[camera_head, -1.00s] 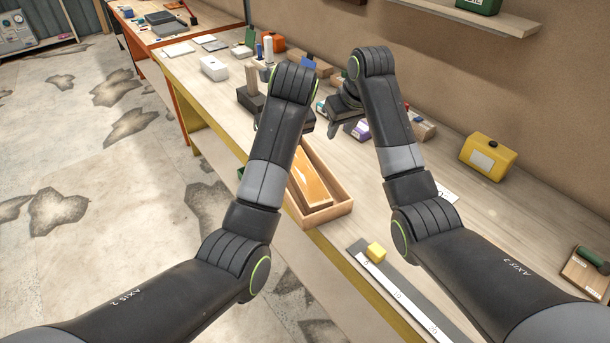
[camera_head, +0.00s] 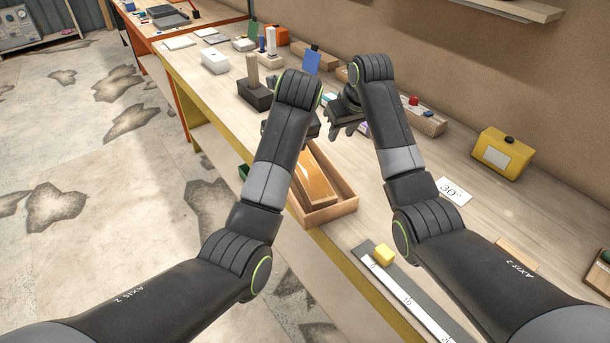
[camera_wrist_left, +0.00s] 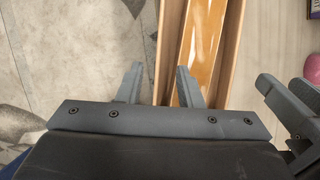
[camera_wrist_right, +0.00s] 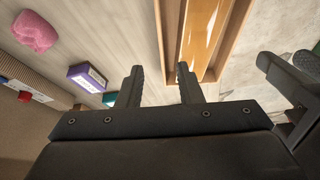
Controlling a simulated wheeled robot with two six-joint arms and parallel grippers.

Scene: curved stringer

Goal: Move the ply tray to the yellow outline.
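The ply tray (camera_head: 333,214) is a long, open wooden tray at the front edge of the bench, with a glossy orange-brown strip (camera_head: 316,182) inside. My left arm hides its left part in the head view. My left gripper (camera_wrist_left: 158,78) is open, its fingers on either side of the tray's left wall (camera_wrist_left: 170,45) in the left wrist view. My right gripper (camera_wrist_right: 158,76) is open, with another tray wall (camera_wrist_right: 170,35) in line with the gap between its fingers. Contact with either wall is not clear. I cannot make out a yellow outline.
A yellow cube (camera_head: 383,254) sits by a ruled strip (camera_head: 408,300) in front. A yellow box (camera_head: 502,154), a card marked 30 (camera_head: 453,190) and a dark block (camera_head: 256,94) stand on the bench. A pink lump (camera_wrist_right: 35,32) and purple box (camera_wrist_right: 87,77) lie near the right gripper.

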